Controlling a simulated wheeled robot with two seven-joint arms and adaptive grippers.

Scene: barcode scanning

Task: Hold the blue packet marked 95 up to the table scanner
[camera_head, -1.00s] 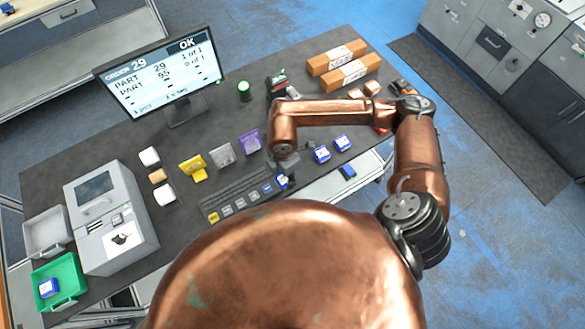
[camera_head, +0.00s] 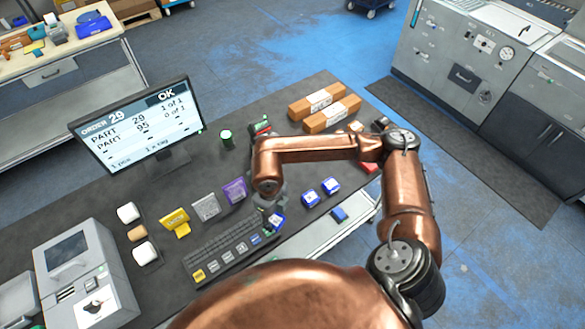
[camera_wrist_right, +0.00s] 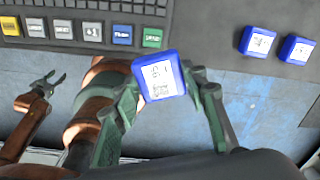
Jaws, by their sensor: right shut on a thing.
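My right gripper (camera_head: 272,206) is shut on a blue packet (camera_head: 277,221) at the right end of the keyboard. In the right wrist view the packet (camera_wrist_right: 158,76) sits between the green-grey fingers (camera_wrist_right: 165,92), its white label facing the camera; the print is too small to read surely. My left gripper (camera_wrist_right: 42,92) shows at the left of that view, jaws apart and empty. A dark upright device (camera_head: 262,126), perhaps the table scanner, stands behind my right arm, partly hidden. Two more blue packets (camera_head: 310,199) (camera_head: 331,185) lie to the right of the held one.
The keyboard (camera_head: 222,248) lies left of the held packet. Yellow (camera_head: 175,220), grey (camera_head: 206,206) and purple (camera_head: 235,190) items stand behind it. A green cylinder (camera_head: 226,139), monitor (camera_head: 140,125) and brown boxes (camera_head: 325,105) are farther back. A printer-like machine (camera_head: 85,275) is at left.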

